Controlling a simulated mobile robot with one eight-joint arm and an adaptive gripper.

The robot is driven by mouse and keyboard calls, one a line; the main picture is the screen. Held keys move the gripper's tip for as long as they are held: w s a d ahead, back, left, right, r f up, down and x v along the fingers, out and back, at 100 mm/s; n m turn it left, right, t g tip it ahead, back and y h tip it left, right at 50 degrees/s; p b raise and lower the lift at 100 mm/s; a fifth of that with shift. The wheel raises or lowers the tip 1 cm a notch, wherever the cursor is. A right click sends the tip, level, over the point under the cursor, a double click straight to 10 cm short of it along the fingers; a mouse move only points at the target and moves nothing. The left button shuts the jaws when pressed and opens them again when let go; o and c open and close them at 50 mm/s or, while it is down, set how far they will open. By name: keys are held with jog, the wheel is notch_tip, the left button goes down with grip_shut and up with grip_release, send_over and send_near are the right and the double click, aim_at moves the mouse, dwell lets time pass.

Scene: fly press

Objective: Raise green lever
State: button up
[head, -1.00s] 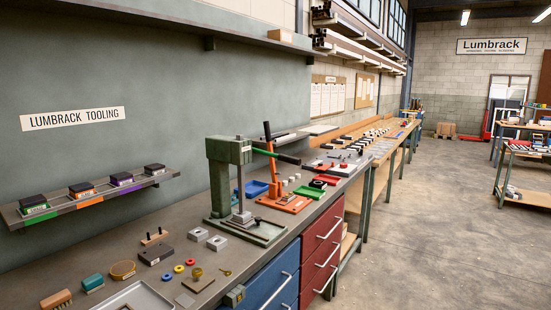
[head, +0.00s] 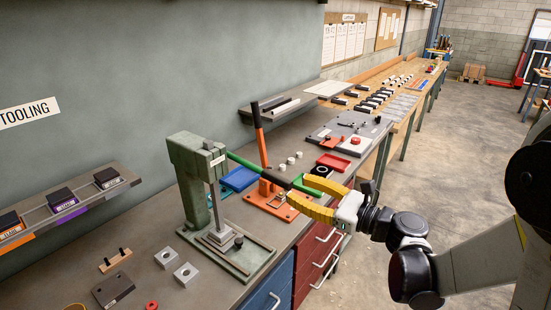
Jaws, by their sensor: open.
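The green press (head: 192,175) stands upright on its base plate (head: 240,255) on the bench. The fingers partly hide the grip's end. I cannot tell whether either finger touches it.
An orange press (head: 262,150) with an upright lever stands just behind the green lever. A blue tray (head: 239,179) and a red tray (head: 333,161) lie nearby. Several small parts lie on the bench at front left.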

aim_at(267, 175)
jog(key=b+x, duration=0.1)
jog(key=x, duration=0.9)
jog(key=shift+a, duration=0.35)
jog(key=shift+c, duration=0.5)
jog(key=shift+d, duration=0.1)
grip_shut()
